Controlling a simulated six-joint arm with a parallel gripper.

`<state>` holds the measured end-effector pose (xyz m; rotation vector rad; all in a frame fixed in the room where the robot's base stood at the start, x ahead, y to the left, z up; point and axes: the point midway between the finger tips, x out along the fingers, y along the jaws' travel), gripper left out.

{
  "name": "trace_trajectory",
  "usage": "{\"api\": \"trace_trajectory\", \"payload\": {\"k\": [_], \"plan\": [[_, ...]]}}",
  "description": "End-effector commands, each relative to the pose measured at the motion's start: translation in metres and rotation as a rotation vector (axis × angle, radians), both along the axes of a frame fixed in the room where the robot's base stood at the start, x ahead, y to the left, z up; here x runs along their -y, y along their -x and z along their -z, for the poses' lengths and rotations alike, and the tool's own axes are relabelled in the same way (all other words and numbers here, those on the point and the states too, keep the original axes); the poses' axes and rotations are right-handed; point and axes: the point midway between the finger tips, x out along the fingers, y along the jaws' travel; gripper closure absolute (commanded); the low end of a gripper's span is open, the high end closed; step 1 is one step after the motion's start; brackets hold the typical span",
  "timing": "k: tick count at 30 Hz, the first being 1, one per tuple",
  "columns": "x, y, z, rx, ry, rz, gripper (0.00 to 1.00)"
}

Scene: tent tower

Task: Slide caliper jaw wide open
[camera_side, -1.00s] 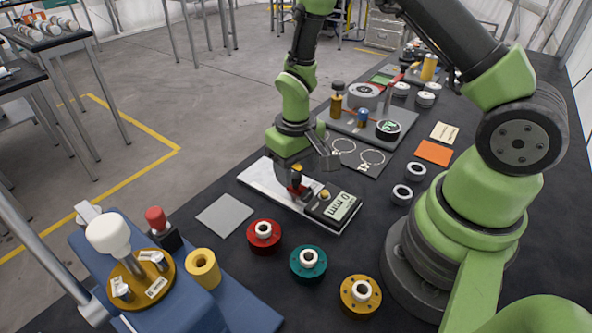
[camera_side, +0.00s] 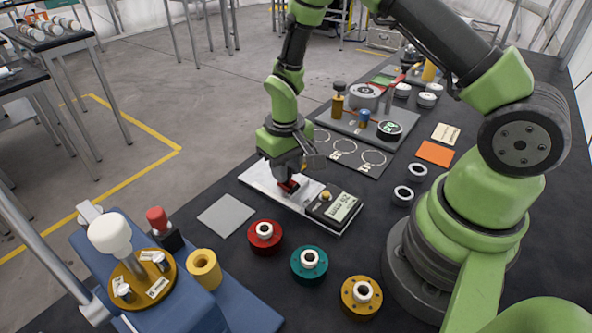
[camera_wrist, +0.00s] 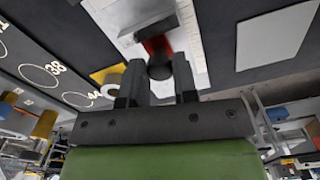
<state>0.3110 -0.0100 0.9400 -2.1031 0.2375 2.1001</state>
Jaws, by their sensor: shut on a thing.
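The caliper is a long white bar (camera_side: 262,183) lying flat on the dark table, with a dark readout box (camera_side: 335,206) at its right end. The readout shows a figure in mm, too small to read surely. My gripper (camera_side: 290,180) is shut on the red sliding jaw (camera_side: 286,187), about midway along the bar. In the wrist view, the two dark fingers (camera_wrist: 160,78) stand either side of a dark knob on the red jaw (camera_wrist: 158,45). The fingers hide part of the jaw in the side view.
A grey square plate (camera_side: 226,215) lies left of the caliper. Red (camera_side: 265,237), teal (camera_side: 309,264) and yellow (camera_side: 361,296) round pieces stand in front. A ring-marked board (camera_side: 352,152) lies behind. The bar's left part is clear.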

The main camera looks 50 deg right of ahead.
Motion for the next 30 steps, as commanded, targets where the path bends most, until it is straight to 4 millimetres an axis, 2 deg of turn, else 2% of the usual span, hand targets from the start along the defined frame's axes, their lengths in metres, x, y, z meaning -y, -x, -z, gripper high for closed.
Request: {"api": "trace_trajectory", "payload": {"k": [3,9,20,21,23,24,30], "plan": [[-0.001,-0.020,0.001,0.002,0.000,-0.002,0.92],[-0.001,-0.038,0.000,-0.001,0.000,-0.002,0.92],[-0.001,-0.040,0.000,-0.002,0.001,-0.002,0.92],[-0.001,-0.040,0.000,-0.002,0.000,-0.002,0.64],[-0.001,-0.040,0.000,-0.002,0.000,-0.002,0.50],[-0.001,-0.040,0.000,-0.002,0.001,-0.001,0.47],[0.000,-0.040,0.000,-0.002,0.001,-0.001,0.47]]}}
